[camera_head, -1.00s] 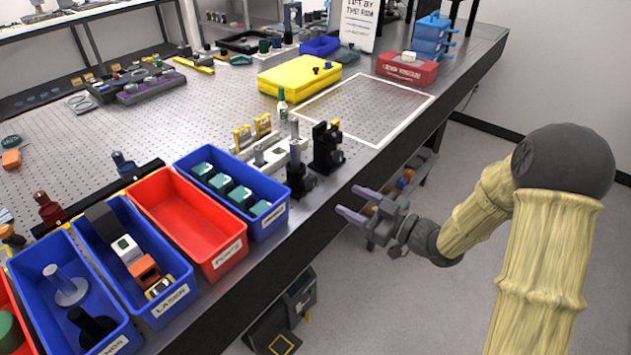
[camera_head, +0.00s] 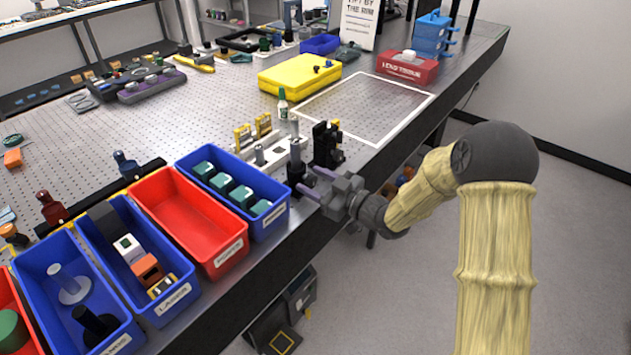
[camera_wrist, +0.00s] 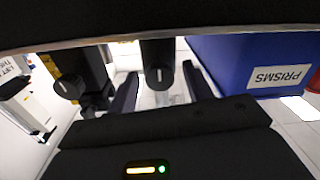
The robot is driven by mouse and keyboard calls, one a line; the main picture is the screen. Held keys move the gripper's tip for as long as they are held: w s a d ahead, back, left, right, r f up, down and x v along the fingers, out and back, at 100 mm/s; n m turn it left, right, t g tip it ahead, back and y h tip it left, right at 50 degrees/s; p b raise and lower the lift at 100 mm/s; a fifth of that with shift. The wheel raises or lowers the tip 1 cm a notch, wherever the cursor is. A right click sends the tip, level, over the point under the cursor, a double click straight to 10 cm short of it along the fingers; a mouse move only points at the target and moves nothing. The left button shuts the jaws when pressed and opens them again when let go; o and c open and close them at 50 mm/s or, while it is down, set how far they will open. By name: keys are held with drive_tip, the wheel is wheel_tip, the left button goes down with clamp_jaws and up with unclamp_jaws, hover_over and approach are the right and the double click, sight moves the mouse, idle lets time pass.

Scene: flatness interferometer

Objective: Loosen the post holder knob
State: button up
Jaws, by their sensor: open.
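Two black post holders stand near the table's front edge. The nearer post holder (camera_head: 296,168) carries a silver post, and the other post holder (camera_head: 325,150) is just behind it to the right. My gripper (camera_head: 308,179) is open and empty beside the nearer one, fingers pointing at it. In the wrist view a round black knob with a white line (camera_wrist: 158,77) shows between my open fingers (camera_wrist: 163,92), apparently apart from both. A second, similar knob (camera_wrist: 68,88) is left of the fingers there. The head view does not show the knobs clearly.
A blue bin labelled PRISMS (camera_wrist: 235,65) is close on the right in the wrist view; in the head view this blue bin (camera_head: 270,226) stands left of my gripper. A white-outlined area (camera_head: 385,120) behind the holders is clear.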

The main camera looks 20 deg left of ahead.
drive_tip(key=c, duration=1)
drive_tip(key=shift+o, duration=0.2)
